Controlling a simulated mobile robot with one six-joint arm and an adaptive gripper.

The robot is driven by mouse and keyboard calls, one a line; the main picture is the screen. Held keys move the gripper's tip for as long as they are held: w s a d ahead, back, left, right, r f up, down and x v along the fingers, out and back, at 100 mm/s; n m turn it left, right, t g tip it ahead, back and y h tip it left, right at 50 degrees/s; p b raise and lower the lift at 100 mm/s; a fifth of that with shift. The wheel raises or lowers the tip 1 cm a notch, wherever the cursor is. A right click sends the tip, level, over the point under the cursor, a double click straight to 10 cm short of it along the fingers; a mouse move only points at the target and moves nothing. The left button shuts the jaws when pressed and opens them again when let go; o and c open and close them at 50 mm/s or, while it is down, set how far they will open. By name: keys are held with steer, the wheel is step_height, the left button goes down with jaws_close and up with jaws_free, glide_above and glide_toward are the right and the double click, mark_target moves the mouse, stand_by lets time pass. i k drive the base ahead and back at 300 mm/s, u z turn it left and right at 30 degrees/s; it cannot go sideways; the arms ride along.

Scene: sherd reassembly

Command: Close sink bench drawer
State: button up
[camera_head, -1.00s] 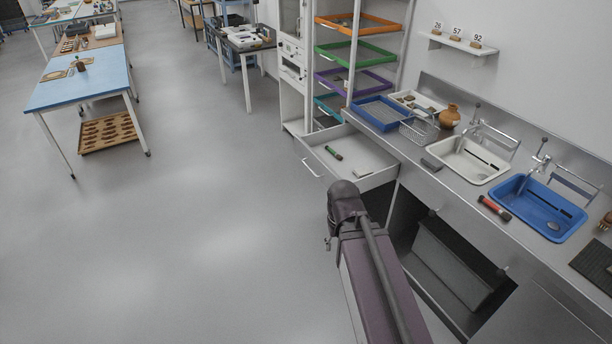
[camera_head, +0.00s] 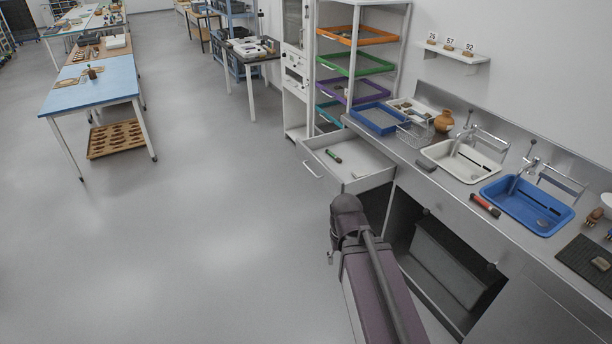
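The sink bench drawer (camera_head: 362,182) is pulled out from the left end of the steel sink bench (camera_head: 408,160). Its handle (camera_head: 312,169) is on the front panel, facing left.
A white basin (camera_head: 461,160) and a blue basin (camera_head: 527,204) are set in the bench top. Below it is an open bay with a grey bin (camera_head: 447,262). A rack with coloured trays (camera_head: 352,64) stands behind the drawer. The floor (camera_head: 210,215) to the left is clear.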

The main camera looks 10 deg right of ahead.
mark_target(356, 153)
steer(key=z, duration=0.1)
steer(key=i, duration=0.9)
steer(key=u, duration=0.85)
steer(key=k, duration=0.35)
steer(key=u, duration=0.05)
